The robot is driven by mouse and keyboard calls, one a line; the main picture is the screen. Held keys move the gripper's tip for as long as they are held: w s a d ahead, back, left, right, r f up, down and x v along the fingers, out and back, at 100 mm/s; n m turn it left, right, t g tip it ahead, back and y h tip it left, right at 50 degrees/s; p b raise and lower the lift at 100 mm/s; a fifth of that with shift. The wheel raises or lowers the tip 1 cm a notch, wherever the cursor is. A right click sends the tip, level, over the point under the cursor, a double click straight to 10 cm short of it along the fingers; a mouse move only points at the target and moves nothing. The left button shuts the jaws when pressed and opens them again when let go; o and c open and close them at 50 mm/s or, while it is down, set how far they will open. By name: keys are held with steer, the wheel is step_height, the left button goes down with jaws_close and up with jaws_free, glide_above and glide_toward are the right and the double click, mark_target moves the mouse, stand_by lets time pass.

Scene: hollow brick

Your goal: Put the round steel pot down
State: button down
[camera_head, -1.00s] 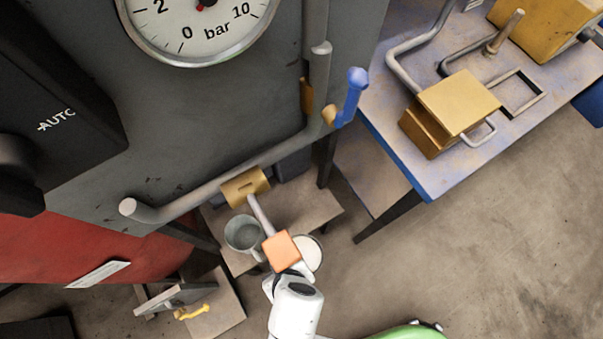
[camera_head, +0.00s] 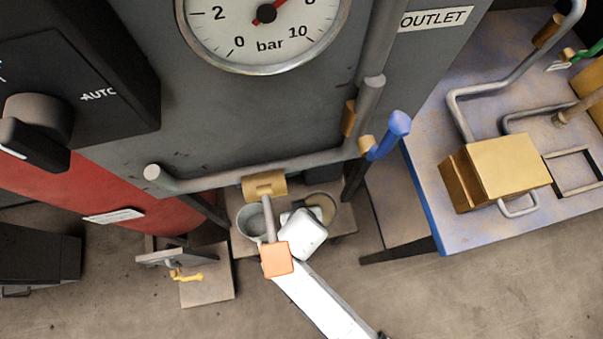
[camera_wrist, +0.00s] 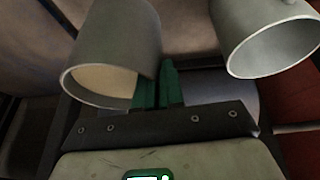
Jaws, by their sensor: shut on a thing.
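A round steel pot with a tan inside (camera_head: 329,205) is at my gripper, over the right part of a low bench in the head view. It shows at the upper left in the wrist view (camera_wrist: 122,35), its mouth tipped toward the camera. The green fingers of my gripper (camera_wrist: 158,88) are shut on its side. In the head view my white wrist hides the fingers and part of the pot. I cannot tell whether the pot's base touches the bench.
A second grey pot (camera_head: 246,221) stands close on the left, also in the wrist view (camera_wrist: 272,38). The low bench (camera_head: 345,221) lies under a pipe. A blue-edged table (camera_head: 480,235) stands to the right.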

steer(key=shift+b+x, duration=0.5)
steer(key=shift+x, duration=2.15)
steer(key=shift+s+d+f, duration=0.1)
steer(key=shift+s+f, duration=0.05)
steer(key=c, duration=1.7)
jaws_free()
steer(key=shift+f, duration=0.15)
steer(key=o, duration=0.4)
steer(key=shift+o, duration=0.2)
steer(key=shift+r, duration=0.3)
steer(key=p+v, duration=0.2)
steer(key=v, duration=0.9)
steer(key=shift+s+r, duration=0.2)
steer(key=shift+r, duration=0.2)
